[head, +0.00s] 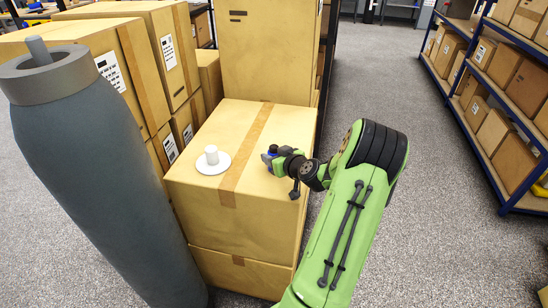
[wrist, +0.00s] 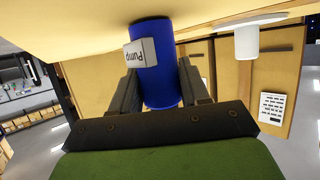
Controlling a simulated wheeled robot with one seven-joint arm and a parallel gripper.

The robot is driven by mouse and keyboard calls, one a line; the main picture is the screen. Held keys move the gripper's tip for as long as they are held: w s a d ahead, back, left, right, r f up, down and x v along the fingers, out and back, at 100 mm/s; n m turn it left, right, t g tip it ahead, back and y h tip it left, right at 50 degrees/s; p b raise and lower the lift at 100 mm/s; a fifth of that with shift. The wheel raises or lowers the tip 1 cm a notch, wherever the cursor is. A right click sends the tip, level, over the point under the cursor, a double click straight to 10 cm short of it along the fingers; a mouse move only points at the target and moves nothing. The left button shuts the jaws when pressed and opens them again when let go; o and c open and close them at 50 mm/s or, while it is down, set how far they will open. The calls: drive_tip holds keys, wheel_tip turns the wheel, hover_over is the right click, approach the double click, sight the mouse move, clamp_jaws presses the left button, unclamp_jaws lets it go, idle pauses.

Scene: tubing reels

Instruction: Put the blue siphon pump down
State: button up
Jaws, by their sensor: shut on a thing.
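The blue siphon pump (wrist: 158,75) is a blue cylinder with a white label reading "Pump". In the wrist view it sits between the two dark fingers of my gripper (wrist: 163,88), which is shut on it. In the head view my gripper (head: 273,158) is over the right part of the top of a cardboard box (head: 255,125), and only a little of the blue pump (head: 273,149) shows. I cannot tell whether the pump's end touches the box top.
A white plate (head: 224,165) with a white cylinder (head: 211,153) on it stands on the same box top, left of my gripper. Taller stacked boxes (head: 265,50) rise behind. Bare box top lies between plate and gripper. Shelves (head: 495,95) stand across the aisle.

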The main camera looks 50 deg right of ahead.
drive_tip(key=shift+f, duration=0.2)
drive_tip(key=o, duration=1.2)
drive_tip(key=shift+r, duration=0.1)
drive_tip(key=shift+r, duration=0.25)
drive_tip(key=p+v, duration=0.1)
drive_tip(key=v, duration=1.1)
drive_tip(key=w+a+r+n+g+y, duration=0.1)
drive_tip(key=w+a+n+g+y, duration=0.2)
drive_tip(key=a, duration=0.9)
drive_tip(key=w+a+r+n+g+y, duration=0.25)
drive_tip(key=w+a, duration=0.25)
drive_tip(key=a, duration=0.6)
drive_tip(key=shift+m+g+h, duration=0.25)
drive_tip(key=shift+m+g, duration=0.3)
drive_tip(key=shift+g, duration=0.2)
drive_tip(key=s+a+r, duration=0.1)
drive_tip(key=s+a, duration=0.3)
drive_tip(key=s, duration=0.1)
drive_tip(key=s+a+r, duration=0.2)
drive_tip(key=s+a, duration=0.2)
drive_tip(key=s, duration=0.1)
drive_tip(key=s+a+r, duration=0.2)
drive_tip(key=s+a, duration=0.3)
drive_tip(key=shift+r, duration=0.15)
